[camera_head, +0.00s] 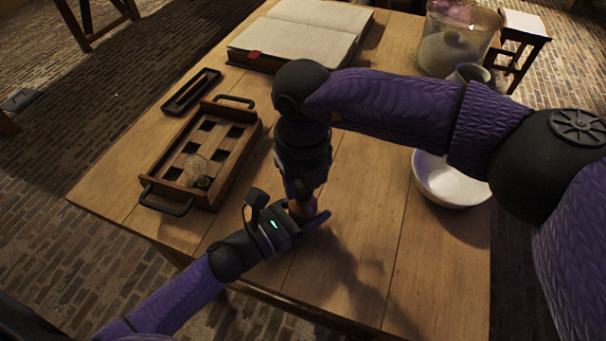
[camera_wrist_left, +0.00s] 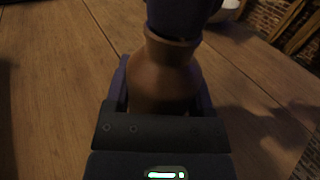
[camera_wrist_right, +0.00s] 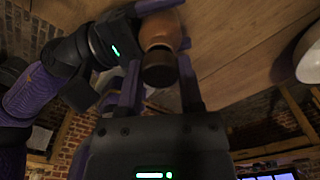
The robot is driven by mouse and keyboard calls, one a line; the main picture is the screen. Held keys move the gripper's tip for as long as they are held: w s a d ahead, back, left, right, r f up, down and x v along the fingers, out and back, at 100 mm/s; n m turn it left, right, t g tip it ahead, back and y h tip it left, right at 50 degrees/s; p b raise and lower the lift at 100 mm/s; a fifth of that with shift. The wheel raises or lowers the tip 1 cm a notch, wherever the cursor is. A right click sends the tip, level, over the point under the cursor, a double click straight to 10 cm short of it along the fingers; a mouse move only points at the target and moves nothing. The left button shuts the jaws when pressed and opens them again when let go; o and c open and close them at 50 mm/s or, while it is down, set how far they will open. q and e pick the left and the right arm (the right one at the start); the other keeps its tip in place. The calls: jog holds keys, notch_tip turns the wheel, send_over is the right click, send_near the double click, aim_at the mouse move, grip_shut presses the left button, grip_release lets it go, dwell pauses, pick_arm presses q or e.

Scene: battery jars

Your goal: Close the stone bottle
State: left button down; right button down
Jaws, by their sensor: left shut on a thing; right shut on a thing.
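A small brown stone bottle (camera_head: 302,209) is in my left gripper (camera_head: 307,217), near the table's front edge; its rounded body shows between the two fingers in the left wrist view (camera_wrist_left: 160,80). Its narrow neck flares out to a rim below my right gripper (camera_head: 303,192). The right gripper comes down from above and is shut on a dark round piece (camera_wrist_right: 160,70) that looks like a stopper. This piece lines up with the bottle's mouth. The fingers hide the contact, so I cannot tell how deep it sits.
A small dark tray (camera_head: 191,91) and an open book (camera_head: 297,33) lie behind. A white bowl (camera_head: 447,183) and a large glass jar (camera_head: 452,42) stand at right. The front table middle is clear.

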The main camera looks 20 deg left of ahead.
jog(key=shift+f, duration=0.55)
dwell(0.4)
jog(key=shift+c, duration=0.8)
grip_release()
notch_tip(320, 180, up, 12)
pick_arm(q)
grip_release()
pick_arm(e)
jog(key=shift+f, duration=0.1)
